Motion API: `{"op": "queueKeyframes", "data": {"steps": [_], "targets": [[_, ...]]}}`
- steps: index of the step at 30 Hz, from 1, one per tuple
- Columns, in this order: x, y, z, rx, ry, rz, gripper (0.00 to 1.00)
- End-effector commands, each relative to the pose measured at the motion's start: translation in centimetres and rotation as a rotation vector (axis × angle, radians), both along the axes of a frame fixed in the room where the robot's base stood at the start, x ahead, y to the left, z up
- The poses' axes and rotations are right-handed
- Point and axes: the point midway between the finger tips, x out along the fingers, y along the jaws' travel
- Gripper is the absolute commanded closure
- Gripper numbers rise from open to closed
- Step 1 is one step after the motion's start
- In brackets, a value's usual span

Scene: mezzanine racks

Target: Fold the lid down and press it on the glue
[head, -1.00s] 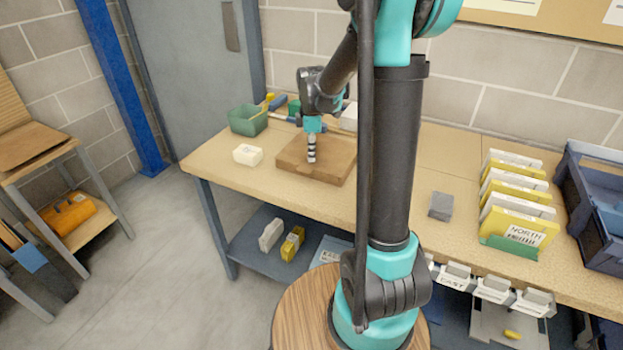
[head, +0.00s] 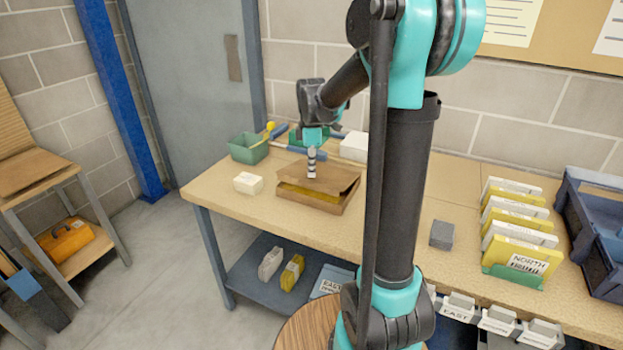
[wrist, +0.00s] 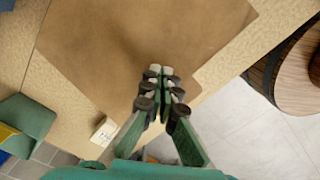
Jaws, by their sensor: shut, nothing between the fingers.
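A brown cardboard box (head: 322,205) lies on the left part of the workbench. Its lid (head: 330,178) is tilted, with the front edge raised a little above the box, and yellow shows in the gap. The lid also fills much of the upper wrist view (wrist: 140,45). My gripper (head: 311,173) points down over the lid, its fingers closed together and empty (wrist: 161,73). I cannot tell whether the fingertips touch the lid. No glue is visible.
A white block (head: 248,183) sits left of the box. A green bin (head: 248,148) with tools stands behind it. A grey block (head: 442,234) and a rack of yellow and white packets (head: 520,225) are to the right.

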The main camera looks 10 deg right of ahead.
Motion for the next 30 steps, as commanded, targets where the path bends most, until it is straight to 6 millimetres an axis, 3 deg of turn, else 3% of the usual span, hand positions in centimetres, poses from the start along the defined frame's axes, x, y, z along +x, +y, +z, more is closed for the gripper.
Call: {"op": "queueKeyframes", "data": {"steps": [15, 30], "targets": [[0.0, 0.0, 5.3, 0.000, 0.000, 0.000, 1.00], [0.0, 0.0, 5.6, 0.000, 0.000, 0.000, 1.00]]}}
